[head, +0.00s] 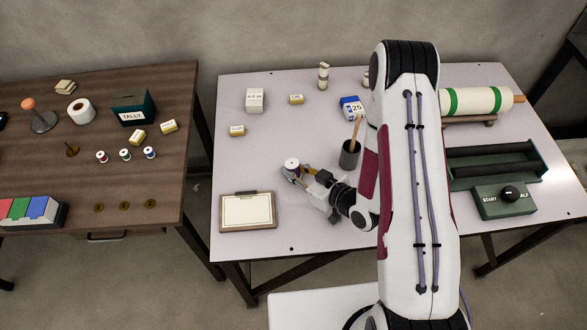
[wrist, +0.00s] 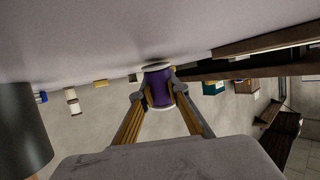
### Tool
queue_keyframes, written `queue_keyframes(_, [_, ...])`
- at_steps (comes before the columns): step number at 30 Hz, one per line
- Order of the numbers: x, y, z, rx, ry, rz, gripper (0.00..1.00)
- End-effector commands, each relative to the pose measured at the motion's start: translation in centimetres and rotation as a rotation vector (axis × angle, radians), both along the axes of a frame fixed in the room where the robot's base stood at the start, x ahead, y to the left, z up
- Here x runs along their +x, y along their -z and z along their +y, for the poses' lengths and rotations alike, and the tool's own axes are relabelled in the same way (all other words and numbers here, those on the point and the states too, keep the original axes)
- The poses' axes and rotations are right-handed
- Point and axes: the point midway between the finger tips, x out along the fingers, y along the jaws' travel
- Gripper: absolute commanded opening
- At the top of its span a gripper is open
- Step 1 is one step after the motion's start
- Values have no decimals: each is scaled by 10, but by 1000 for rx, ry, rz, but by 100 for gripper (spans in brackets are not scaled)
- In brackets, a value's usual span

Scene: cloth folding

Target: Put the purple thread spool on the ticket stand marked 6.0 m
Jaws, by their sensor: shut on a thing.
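The purple thread spool (wrist: 159,90) with white end discs is between the two fingers of my gripper (wrist: 163,104) in the wrist view. In the head view the spool's white end (head: 291,164) shows at my gripper (head: 300,172), over the pale table's middle left. My gripper is shut on the spool. Small yellow blocks with pale faces, possibly ticket stands, are on the pale table at the left (head: 237,131) and back (head: 296,99). More stand on the brown table (head: 137,137) (head: 168,126). Their markings are too small to read.
A clipboard (head: 247,212) lies front left of my gripper; a dark cup (head: 349,154) with a stick stands right of it. A white box (head: 254,100) and a blue-white block (head: 352,108) are farther back. Several spools (head: 125,155) stand on the brown table. Pale tabletop (head: 262,165) left of my gripper is clear.

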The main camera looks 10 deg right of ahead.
Motion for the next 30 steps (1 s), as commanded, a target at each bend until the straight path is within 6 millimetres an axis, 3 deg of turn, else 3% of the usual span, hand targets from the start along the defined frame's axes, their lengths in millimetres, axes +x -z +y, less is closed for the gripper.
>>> queue_keyframes(2, [-1,6,0,-5,-2,8,4])
queue_keyframes(3, [-1,6,0,-5,-2,8,20])
queue_keyframes(5, [-1,7,0,-6,-2,9,32])
queue_keyframes(24, [0,-1,0,-9,-2,8,32])
queue_keyframes(30, [-13,-9,-11,-5,2,9,32])
